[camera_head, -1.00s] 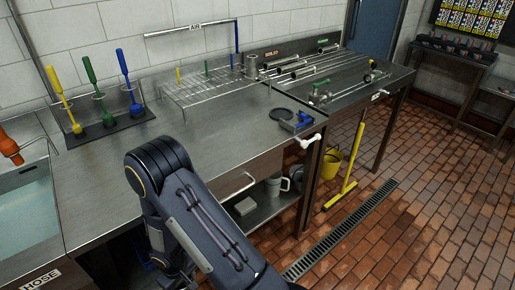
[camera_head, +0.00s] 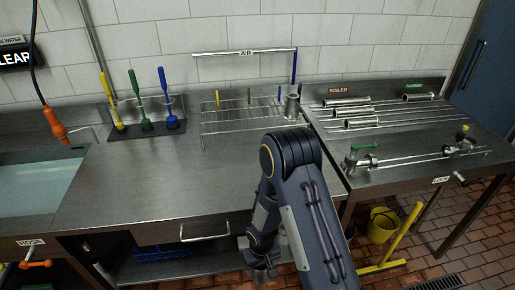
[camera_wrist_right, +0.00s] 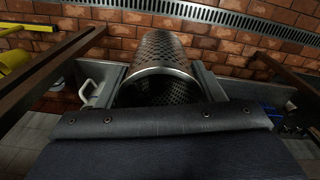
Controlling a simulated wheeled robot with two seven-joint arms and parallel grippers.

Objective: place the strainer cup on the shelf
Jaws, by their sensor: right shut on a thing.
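The strainer cup (camera_wrist_right: 165,62) is a perforated metal cylinder, seen large in the right wrist view. My right gripper (camera_wrist_right: 168,85) is shut on it, with a finger on each side. In the head view my right gripper (camera_head: 262,262) hangs low in front of the bench, below the drawer handle, with the cup (camera_head: 262,276) at its tip, partly hidden by my arm. The lower shelf (camera_head: 205,268) lies under the bench behind the gripper; my arm covers part of it. My left gripper is not in view.
A blue crate (camera_head: 160,252) stands on the lower shelf. A white jug (camera_wrist_right: 88,92) shows left of the cup in the wrist view. The bench top (camera_head: 150,185) is bare in front of the wire rack (camera_head: 240,122). A yellow bucket (camera_head: 382,226) stands on the floor at right.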

